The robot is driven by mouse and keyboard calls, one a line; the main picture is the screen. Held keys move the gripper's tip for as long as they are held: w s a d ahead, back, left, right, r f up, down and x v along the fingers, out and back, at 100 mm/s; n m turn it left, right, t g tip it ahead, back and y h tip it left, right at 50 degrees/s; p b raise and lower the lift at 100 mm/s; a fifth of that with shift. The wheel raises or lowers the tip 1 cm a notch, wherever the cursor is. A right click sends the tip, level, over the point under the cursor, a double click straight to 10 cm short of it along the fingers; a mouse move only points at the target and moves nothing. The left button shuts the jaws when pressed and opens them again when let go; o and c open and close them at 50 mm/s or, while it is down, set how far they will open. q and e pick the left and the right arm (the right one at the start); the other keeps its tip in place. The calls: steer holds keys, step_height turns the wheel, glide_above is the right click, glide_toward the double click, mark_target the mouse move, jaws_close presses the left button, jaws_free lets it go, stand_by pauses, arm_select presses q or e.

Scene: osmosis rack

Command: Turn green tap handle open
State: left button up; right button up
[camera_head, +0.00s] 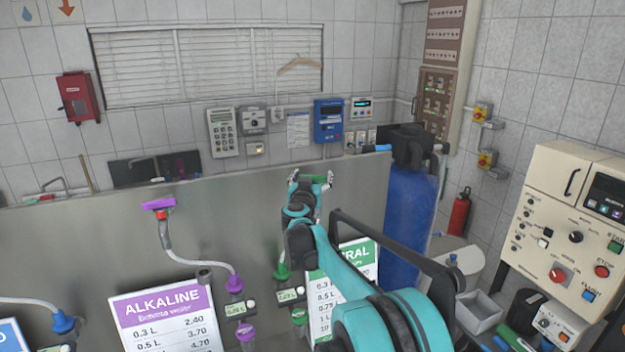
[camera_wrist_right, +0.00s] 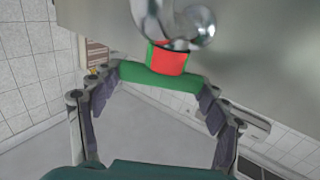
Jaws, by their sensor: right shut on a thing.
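The green tap handle (camera_wrist_right: 155,79) lies crosswise between the fingers of my right gripper (camera_wrist_right: 155,100) in the right wrist view, with a finger at each end of it. A red and green collar (camera_wrist_right: 168,59) joins it to a shiny curved metal spout (camera_wrist_right: 180,22). In the head view my right gripper (camera_head: 313,181) is at the top edge of the grey metal panel, shut on the handle, of which a small green part (camera_head: 319,179) shows. My own arm hides the tap body below. My left gripper is not in view.
A purple tap handle (camera_head: 158,204) stands to the left on the grey panel (camera_head: 100,235). An ALKALINE price sign (camera_head: 165,318) and a partly hidden NEUTRAL sign (camera_head: 360,252) stand in front. A blue tank (camera_head: 408,225) is close on the right of my right arm.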

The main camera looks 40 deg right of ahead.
steer(key=m+g+h, duration=0.2)
steer(key=g, duration=0.1)
steer(key=m+g+h, duration=0.1)
steer(key=m+g, duration=0.1)
steer(key=g, duration=0.1)
steer(key=shift+w+r+m+h, duration=0.1)
steer(key=shift+w+m+h, duration=0.05)
steer(key=shift+m+h, duration=0.2)
steer(key=m+g+h, duration=0.1)
steer(key=m+g, duration=0.1)
steer(key=g, duration=0.1)
steer(key=m+g+p, duration=0.1)
steer(key=g, duration=0.1)
steer(key=shift+r+m+g, duration=0.15)
steer(key=shift+m+g, duration=0.2)
steer(key=shift+g, duration=0.05)
steer(key=m+g+p, duration=0.1)
steer(key=m+g, duration=0.1)
steer(key=g, duration=0.1)
steer(key=shift+p, duration=0.4)
steer(key=shift+r+m+g+y+p, duration=0.1)
steer(key=shift+m+g+y+p, duration=0.15)
steer(key=shift+m+g+p, duration=0.55)
steer(key=shift+s+g+p, duration=0.35)
steer(key=shift+g+p, duration=0.05)
steer(key=shift+g, duration=0.3)
